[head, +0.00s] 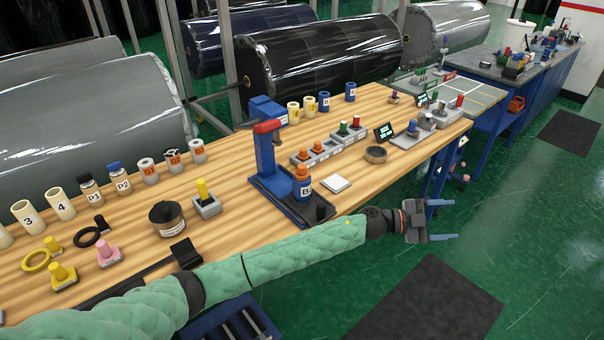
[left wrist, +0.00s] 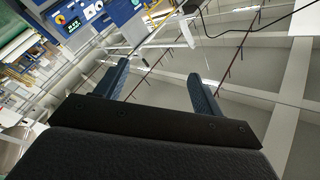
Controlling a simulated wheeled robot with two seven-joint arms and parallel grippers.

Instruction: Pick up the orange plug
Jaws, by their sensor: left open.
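Two small orange plugs (head: 303,154) (head: 317,147) stand in a grey block near the middle of the workbench. Another orange top (head: 302,169) shows on a blue labelled container at the red and blue press; I cannot tell whether it is a plug. My left gripper (head: 447,220) is open and empty, past the bench's front edge above the green floor, to the right of the plugs and well apart from them. In the left wrist view its two fingers (left wrist: 160,80) stand wide apart with nothing between them. My right gripper does not show.
The red and blue press (head: 268,155) stands on the workbench (head: 235,235), left of the plugs. A white pad (head: 336,183) lies in front.

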